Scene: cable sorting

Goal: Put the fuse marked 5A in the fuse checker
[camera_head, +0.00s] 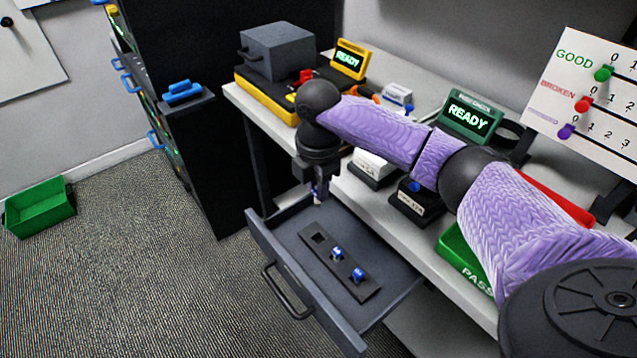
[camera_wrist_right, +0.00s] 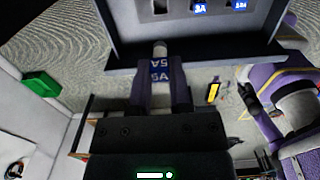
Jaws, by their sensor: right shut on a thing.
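My right gripper (camera_head: 318,190) points down over the open drawer (camera_head: 268,235), near its inner end and the worktop edge. In the right wrist view the gripper (camera_wrist_right: 160,88) is shut on a fuse (camera_wrist_right: 160,66) with a pale end and a blue band marked 5A. In the head view that fuse is mostly hidden by the gripper. The fuse checker (camera_head: 466,118) is a green unit with a lit READY screen, standing on the worktop behind my right arm. Part of it is hidden by the arm. My left gripper is not in view.
In the drawer a dark holder (camera_head: 318,262) has one empty slot and two blue fuses (camera_head: 337,252). A yellow tester (camera_head: 349,59) also reads READY. Labelled black stands and a green PASS tray (camera_head: 458,250) line the worktop's front. A green bin (camera_head: 40,207) sits on the floor.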

